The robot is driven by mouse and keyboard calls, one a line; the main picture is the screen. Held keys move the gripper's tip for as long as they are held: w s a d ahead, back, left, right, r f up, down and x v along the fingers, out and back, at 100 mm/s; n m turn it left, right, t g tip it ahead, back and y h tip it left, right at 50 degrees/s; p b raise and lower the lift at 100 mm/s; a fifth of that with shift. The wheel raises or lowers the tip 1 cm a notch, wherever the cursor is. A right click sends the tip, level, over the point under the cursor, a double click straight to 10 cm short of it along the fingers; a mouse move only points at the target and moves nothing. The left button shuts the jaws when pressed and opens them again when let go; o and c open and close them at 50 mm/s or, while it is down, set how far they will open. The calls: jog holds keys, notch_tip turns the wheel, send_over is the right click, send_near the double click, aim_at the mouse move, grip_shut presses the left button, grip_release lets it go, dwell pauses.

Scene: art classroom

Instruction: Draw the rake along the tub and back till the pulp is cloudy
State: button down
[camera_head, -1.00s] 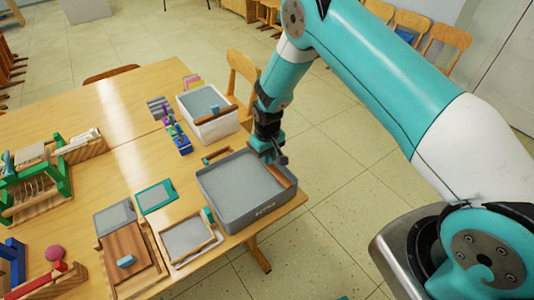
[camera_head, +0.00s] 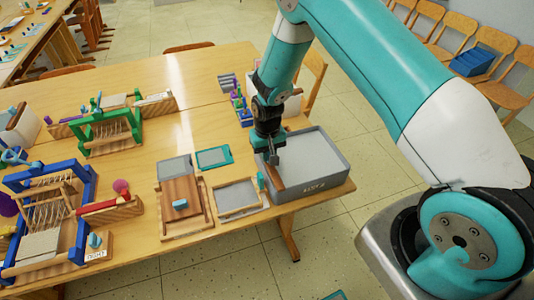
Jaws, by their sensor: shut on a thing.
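The grey tub (camera_head: 345,170) stands at the right end of the wooden table and holds flat grey pulp (camera_head: 312,158). The rake shows as a brown wooden bar (camera_head: 274,177) in the left end of the tub, close to the left wall. My gripper (camera_head: 272,158) points down over the tub's left end and is shut on the rake. The jaws hide the rake's grip and part of the tub's far left corner. I cannot tell how cloudy the pulp is.
A framed screen (camera_head: 238,197) and a wooden board with a blue handle (camera_head: 181,204) lie left of the tub. A teal-edged panel (camera_head: 213,157) lies behind them. A white tub (camera_head: 294,112) stands behind my arm. Small looms fill the table's left. The table edge is close right of the tub.

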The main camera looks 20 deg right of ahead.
jog(key=shift+a, duration=0.25)
jog(key=c, duration=1.1)
grip_release()
jog(key=shift+a, duration=0.15)
jog(key=shift+s, duration=0.1)
jog(key=shift+r, duration=0.5)
notch_tip(320, 180, up, 16)
jog(key=b, duration=0.3)
jog(key=shift+r, duration=0.25)
